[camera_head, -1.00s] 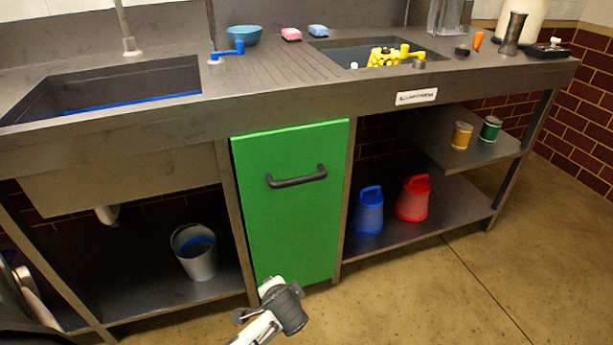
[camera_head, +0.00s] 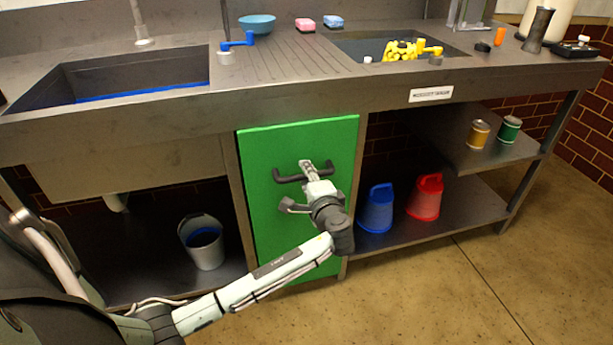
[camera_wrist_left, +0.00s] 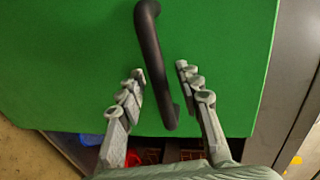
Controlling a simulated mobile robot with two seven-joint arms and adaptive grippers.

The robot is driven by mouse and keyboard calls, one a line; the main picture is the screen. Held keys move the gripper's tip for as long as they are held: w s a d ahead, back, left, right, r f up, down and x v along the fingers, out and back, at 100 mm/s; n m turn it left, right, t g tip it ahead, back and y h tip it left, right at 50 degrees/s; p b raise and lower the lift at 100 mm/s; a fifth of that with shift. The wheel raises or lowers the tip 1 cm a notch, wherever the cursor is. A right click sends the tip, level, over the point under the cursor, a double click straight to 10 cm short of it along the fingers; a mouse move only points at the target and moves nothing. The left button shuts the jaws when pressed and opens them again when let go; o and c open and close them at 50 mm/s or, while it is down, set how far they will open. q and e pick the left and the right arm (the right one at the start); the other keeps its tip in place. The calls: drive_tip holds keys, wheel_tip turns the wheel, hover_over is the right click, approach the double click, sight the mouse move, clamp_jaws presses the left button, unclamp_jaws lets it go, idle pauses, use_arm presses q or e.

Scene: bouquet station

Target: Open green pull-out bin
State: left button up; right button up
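The green pull-out bin (camera_head: 270,220) has a flat green front between the two sinks, and its front sits flush under the counter. A dark bar handle (camera_head: 290,178) runs across its upper part. My left gripper (camera_head: 306,178) is in front of the handle and hides part of it. In the left wrist view the green front (camera_wrist_left: 80,60) fills most of the picture. The handle (camera_wrist_left: 152,60) reaches between the two spread fingers (camera_wrist_left: 160,85), with gaps on both sides. My right gripper is not in view.
A grey bucket (camera_head: 203,243) stands on the lower shelf at left. A blue bucket (camera_head: 376,209) and a red bucket (camera_head: 426,197) stand on the shelf at right. The floor (camera_head: 430,295) in front is clear.

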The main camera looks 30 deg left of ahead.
use_arm(q)
drive_tip(key=shift+w, duration=0.1)
drive_tip(key=shift+c, duration=0.2)
clamp_jaws()
